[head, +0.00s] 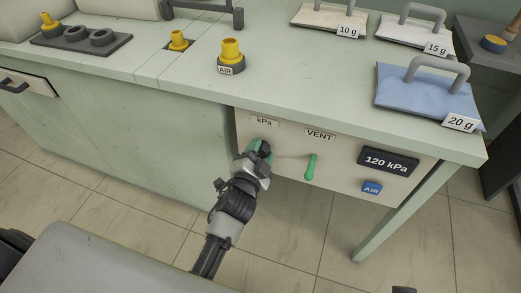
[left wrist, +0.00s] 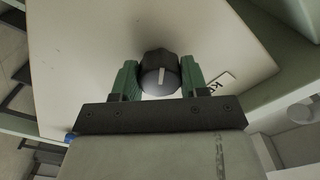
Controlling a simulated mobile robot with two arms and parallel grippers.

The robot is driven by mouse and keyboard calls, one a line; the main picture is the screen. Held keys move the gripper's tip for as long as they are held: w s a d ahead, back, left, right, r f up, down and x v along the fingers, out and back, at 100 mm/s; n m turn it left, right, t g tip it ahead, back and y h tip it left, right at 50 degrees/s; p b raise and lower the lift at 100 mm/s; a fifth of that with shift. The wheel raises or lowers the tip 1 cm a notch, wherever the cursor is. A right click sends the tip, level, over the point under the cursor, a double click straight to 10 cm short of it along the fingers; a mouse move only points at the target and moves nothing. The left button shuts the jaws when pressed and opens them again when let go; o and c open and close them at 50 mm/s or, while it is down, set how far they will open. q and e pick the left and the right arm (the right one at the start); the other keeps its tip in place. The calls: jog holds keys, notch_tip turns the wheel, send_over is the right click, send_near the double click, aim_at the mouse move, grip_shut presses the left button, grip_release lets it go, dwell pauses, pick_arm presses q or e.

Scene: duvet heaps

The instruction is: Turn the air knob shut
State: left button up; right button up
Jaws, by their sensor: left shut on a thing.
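A round black knob (left wrist: 160,72) with a white pointer line on its grey face sits on the pale front panel (head: 286,169), under a kPa label (head: 264,120). In the left wrist view its pointer line runs nearly straight up and down the picture. My left gripper (head: 259,149) has its green fingers on either side of the knob and is shut on it. In the head view the gripper hides most of the knob. My right gripper is not in view.
Right of the knob are a green VENT lever (head: 311,167), a display (head: 388,162) reading 120 kPa and a blue AIR tag (head: 372,188). On the bench above stand a yellow AIR fitting (head: 231,50) and handled duvet pieces, including the blue 20 g one (head: 420,92).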

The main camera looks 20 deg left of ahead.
pick_arm(q)
jog(key=shift+f, duration=0.1)
dwell(0.4)
jog(key=o, duration=0.9)
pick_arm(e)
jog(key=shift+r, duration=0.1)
